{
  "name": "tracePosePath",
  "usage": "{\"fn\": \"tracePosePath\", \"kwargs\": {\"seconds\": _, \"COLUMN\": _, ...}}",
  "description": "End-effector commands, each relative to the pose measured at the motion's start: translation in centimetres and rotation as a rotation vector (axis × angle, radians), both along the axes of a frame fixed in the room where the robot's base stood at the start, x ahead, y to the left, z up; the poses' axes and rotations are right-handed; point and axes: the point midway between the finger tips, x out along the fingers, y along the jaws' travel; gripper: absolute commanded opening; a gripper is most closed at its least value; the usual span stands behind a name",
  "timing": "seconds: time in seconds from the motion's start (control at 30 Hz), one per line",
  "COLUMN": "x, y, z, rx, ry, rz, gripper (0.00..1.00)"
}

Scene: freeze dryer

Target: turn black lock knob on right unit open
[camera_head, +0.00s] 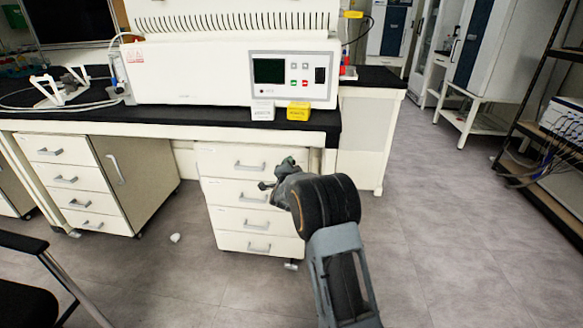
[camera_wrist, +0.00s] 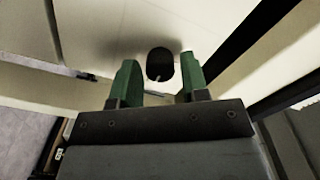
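In the wrist view, a small black rounded knob (camera_wrist: 160,64) stands out from a white panel (camera_wrist: 120,35). My gripper (camera_wrist: 159,60) has two green fingers, spread apart to the left and right of the knob in the picture. Gaps show on both sides, and I cannot tell how far the knob lies beyond the fingertips. In the head view, my gripper (camera_head: 276,174) is in front of the white drawer cabinet under the bench. I cannot pick out the black knob in the head view.
A white bench device (camera_head: 190,70) with a small screen stands on the black benchtop (camera_head: 180,116). A drawer cabinet (camera_head: 228,222) is below. White cabinets (camera_head: 497,55) stand at the back right, with a dark shelf rack (camera_head: 543,190) at the right. The floor (camera_head: 430,230) between is clear.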

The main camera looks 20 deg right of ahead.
Motion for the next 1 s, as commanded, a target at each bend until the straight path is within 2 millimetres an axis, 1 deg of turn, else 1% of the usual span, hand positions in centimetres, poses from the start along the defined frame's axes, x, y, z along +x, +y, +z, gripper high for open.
{"fn": "tracePosePath", "kwargs": {"seconds": 0.03, "x": -0.01, "y": 0.00, "z": 0.00, "rx": 0.000, "ry": 0.000, "rz": 0.000, "gripper": 0.36}}
{"fn": "tracePosePath", "kwargs": {"seconds": 0.3, "x": -0.01, "y": 0.00, "z": 0.00, "rx": 0.000, "ry": 0.000, "rz": 0.000, "gripper": 0.11}}
{"fn": "tracePosePath", "kwargs": {"seconds": 0.37, "x": -0.02, "y": 0.00, "z": -0.01, "rx": 0.000, "ry": 0.000, "rz": 0.000, "gripper": 0.06}}
{"fn": "tracePosePath", "kwargs": {"seconds": 0.67, "x": -0.01, "y": 0.00, "z": 0.04, "rx": -0.044, "ry": 0.026, "rz": -0.001, "gripper": 0.06}}
{"fn": "tracePosePath", "kwargs": {"seconds": 0.87, "x": 0.00, "y": 0.00, "z": 0.09, "rx": -0.158, "ry": 0.092, "rz": 0.000, "gripper": 0.06}}
{"fn": "tracePosePath", "kwargs": {"seconds": 1.0, "x": -0.01, "y": -0.02, "z": 0.15, "rx": -0.271, "ry": 0.155, "rz": -0.001, "gripper": 0.06}}
